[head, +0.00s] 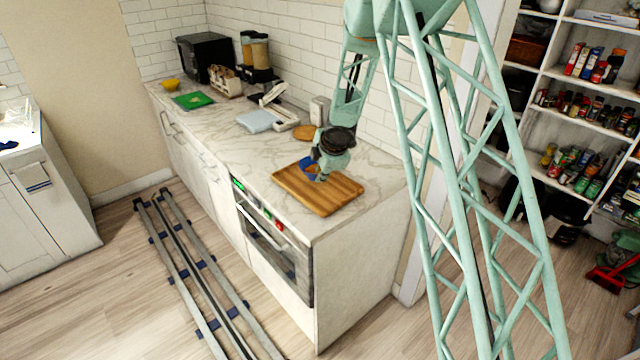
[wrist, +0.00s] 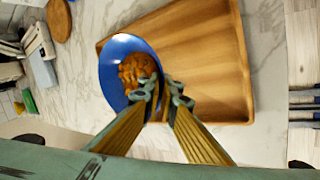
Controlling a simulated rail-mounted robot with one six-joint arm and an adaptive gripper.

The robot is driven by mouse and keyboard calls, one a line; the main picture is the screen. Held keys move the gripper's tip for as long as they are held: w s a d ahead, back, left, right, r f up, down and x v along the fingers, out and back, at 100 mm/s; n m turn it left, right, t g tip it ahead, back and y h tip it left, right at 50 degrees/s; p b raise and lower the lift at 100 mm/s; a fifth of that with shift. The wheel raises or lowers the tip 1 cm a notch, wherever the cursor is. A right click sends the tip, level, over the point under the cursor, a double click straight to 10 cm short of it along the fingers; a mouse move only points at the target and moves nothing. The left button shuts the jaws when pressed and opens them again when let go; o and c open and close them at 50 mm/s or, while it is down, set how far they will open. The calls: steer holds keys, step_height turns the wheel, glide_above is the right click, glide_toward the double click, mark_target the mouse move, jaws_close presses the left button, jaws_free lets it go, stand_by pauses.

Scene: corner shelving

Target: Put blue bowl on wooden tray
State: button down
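The blue bowl (wrist: 112,80) has brown-orange food in it and shows large in the wrist view, over one end of the wooden tray (wrist: 205,60). In the head view the bowl (head: 306,165) is at the tray's far-left part, partly hidden by my gripper (head: 319,176). The tray (head: 330,197) lies on the marble counter. In the wrist view the fingertips of my gripper (wrist: 163,98) are close together at the bowl's near rim and appear to pinch it. I cannot tell whether the bowl touches the tray.
A round wooden board (head: 304,132), a white scale-like device (head: 278,112) and a light-blue item (head: 257,121) are farther back on the counter. A green board (head: 193,100) and a yellow bowl (head: 171,85) are at the far end. The tray's right part is bare.

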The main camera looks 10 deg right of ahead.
steer(key=shift+a+f+b, duration=0.1)
steer(key=shift+f+b, duration=1.1)
steer(key=shift+f, duration=0.4)
steer(key=c, duration=3.4)
jaws_free()
steer(key=shift+s+f, duration=0.1)
steer(key=o, duration=0.5)
steer(key=shift+p+v, duration=2.3)
steer(key=shift+v, duration=3.75)
